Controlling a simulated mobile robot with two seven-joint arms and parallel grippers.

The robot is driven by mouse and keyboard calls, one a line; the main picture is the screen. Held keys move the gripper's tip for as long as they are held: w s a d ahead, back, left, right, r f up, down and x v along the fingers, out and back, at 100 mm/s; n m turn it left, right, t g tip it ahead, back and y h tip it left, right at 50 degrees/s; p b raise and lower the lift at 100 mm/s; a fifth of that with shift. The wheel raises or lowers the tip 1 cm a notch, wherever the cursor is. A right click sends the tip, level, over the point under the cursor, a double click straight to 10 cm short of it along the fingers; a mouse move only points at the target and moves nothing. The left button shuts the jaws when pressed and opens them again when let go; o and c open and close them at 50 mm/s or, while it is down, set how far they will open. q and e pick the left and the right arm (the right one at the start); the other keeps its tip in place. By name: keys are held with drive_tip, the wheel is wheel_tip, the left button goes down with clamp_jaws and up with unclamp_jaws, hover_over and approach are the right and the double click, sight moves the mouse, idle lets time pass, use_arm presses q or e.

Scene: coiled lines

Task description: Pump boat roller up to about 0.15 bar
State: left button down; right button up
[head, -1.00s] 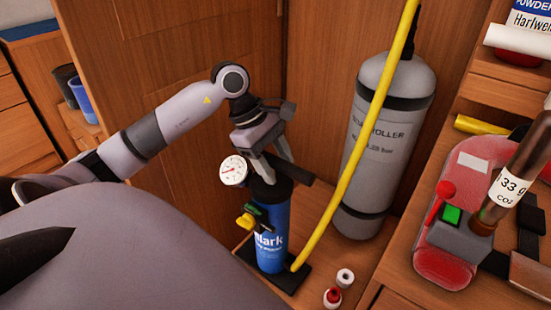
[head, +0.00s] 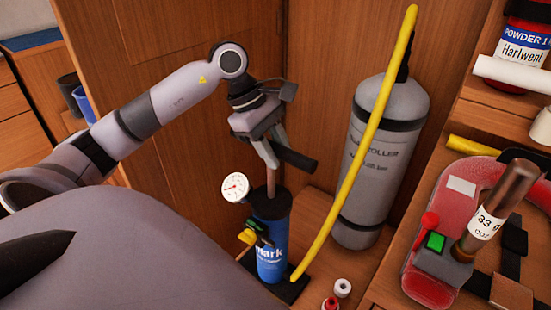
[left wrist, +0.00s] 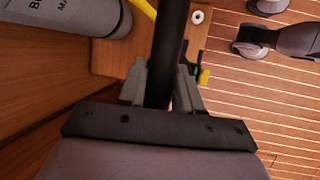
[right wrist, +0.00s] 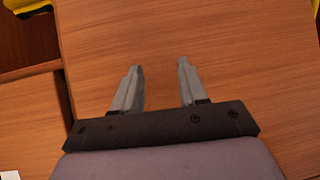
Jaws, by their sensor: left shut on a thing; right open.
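A blue hand pump (head: 270,245) with a black top stands upright on a black foot on a low wooden surface. A round white gauge (head: 235,187) with a red needle is at its upper left. My left gripper (head: 271,160) is shut on the black pump handle (head: 296,158), which is above the pump body with the rod showing below it. The handle also fills the middle of the left wrist view (left wrist: 167,55). The grey boat roller (head: 380,150) stands upright behind, with a yellow hose (head: 362,150) crossing before it. My right gripper (right wrist: 160,85) is open and empty above wood.
Small white and red caps (head: 342,287) lie near the pump. A wooden panel (head: 190,90) stands behind my left arm.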

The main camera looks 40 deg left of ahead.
use_arm(q)
wheel_tip(320, 180, up, 11)
drive_tip(key=p, duration=0.5)
drive_tip(key=shift+p, duration=0.4)
drive_tip(key=shift+r, duration=0.45)
drive_tip(key=c, duration=0.8)
unclamp_jaws()
drive_tip(key=shift+f, duration=0.1)
drive_tip(key=shift+c, duration=0.2)
wheel_tip(320, 180, up, 7)
hover_over(275, 144)
drive_tip(key=s+a, duration=0.2)
drive_tip(key=a, duration=0.1)
drive_tip(key=shift+w+d+f+p, duration=0.2)
drive_tip(key=shift+p, duration=0.1)
